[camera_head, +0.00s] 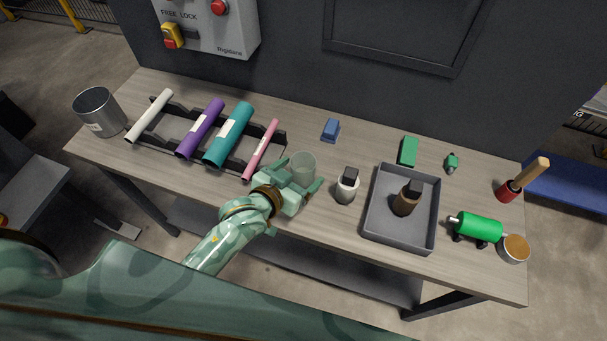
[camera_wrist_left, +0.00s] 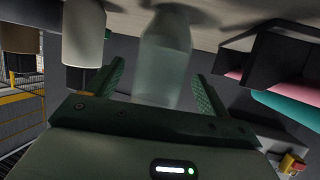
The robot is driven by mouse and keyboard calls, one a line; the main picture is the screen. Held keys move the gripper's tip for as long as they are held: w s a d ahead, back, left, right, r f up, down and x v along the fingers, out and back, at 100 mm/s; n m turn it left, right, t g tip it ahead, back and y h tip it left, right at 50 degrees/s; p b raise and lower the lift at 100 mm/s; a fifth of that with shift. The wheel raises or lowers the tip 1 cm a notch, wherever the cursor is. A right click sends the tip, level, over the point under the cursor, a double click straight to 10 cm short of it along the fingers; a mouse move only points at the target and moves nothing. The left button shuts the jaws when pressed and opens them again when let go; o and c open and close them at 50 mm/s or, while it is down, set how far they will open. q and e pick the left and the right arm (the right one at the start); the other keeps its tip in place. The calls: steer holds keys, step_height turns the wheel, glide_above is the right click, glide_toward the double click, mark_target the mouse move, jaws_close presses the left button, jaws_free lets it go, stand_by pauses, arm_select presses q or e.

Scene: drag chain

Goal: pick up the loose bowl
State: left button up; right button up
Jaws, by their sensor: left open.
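The loose bowl (camera_head: 303,166) looks like a pale, translucent, greenish cup. It stands on the wooden bench near the front edge, right of the pink roll. In the left wrist view the bowl (camera_wrist_left: 166,62) is between the two fingers, with visible room on either side. My left gripper (camera_head: 300,177) is open around the near side of the bowl; it also shows in the left wrist view (camera_wrist_left: 158,92). Whether a finger touches the bowl is hard to tell. My right gripper is in neither view.
A white cup-like part with a black top (camera_head: 347,186) stands close right of the bowl. A black rack (camera_head: 180,111) with several coloured rolls, including the pink one (camera_head: 262,149), is close left. A grey tray (camera_head: 428,234) holds a brown bottle (camera_head: 407,199). A blue block (camera_head: 331,130) lies behind.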

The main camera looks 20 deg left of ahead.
arm_select(q)
steer(key=shift+x, duration=1)
steer(key=shift+s, duration=0.1)
steer(key=shift+c, duration=1.2)
steer(key=c, duration=0.9)
steer(key=shift+o, duration=0.2)
